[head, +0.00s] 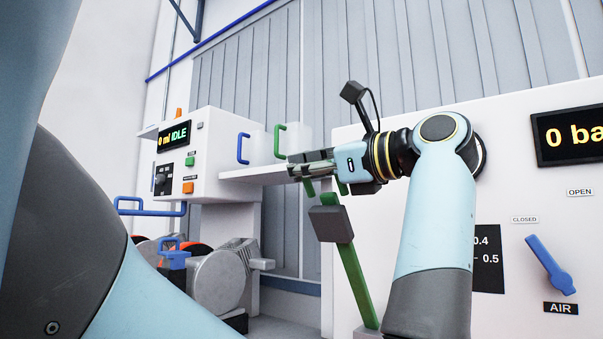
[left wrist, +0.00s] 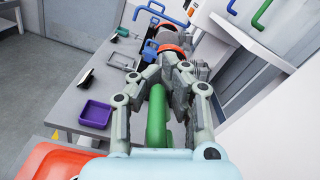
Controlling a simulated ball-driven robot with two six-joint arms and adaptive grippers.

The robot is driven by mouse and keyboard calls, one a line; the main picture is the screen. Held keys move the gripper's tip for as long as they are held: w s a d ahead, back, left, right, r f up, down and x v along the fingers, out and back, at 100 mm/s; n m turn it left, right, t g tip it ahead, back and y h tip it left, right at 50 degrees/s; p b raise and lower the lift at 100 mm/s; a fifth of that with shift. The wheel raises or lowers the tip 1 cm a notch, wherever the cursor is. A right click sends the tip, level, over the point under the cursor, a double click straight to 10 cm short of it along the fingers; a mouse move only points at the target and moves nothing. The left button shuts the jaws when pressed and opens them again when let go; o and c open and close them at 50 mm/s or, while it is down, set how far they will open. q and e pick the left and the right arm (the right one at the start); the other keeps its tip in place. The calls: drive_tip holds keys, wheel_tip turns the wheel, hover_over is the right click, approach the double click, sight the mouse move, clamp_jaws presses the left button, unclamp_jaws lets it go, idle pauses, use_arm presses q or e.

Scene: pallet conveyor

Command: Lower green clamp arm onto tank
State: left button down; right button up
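The green clamp arm (head: 352,270) rises steeply from its pivot beside the white panel, leaning to the left, with a dark grey block (head: 330,223) on it. My left gripper (head: 308,166) is at its upper end, with its fingers closed in along both sides of the green handle bar. The bar also shows between the fingers in the left wrist view (left wrist: 156,118). The fingers hide part of the handle in the head view. A grey tank (head: 220,283) with red parts lies low at left, apart from the raised clamp arm. My right gripper is out of view.
A white cabinet reading IDLE (head: 190,155) stands behind, with a shelf (head: 260,172) and blue and green handles. A panel with a blue AIR lever (head: 551,265) stands at right. The left wrist view shows a purple tray (left wrist: 96,114) and an orange-red bin (left wrist: 58,162).

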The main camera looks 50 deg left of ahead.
use_arm(q)
drive_tip(key=c, duration=1.5)
unclamp_jaws()
drive_tip(key=shift+w+d, duration=0.3)
drive_tip(key=shift+d, duration=0.2)
drive_tip(key=shift+o, duration=0.8)
drive_tip(key=shift+s+a, duration=0.1)
drive_tip(key=shift+a, duration=0.1)
wheel_tip(320, 180, up, 10)
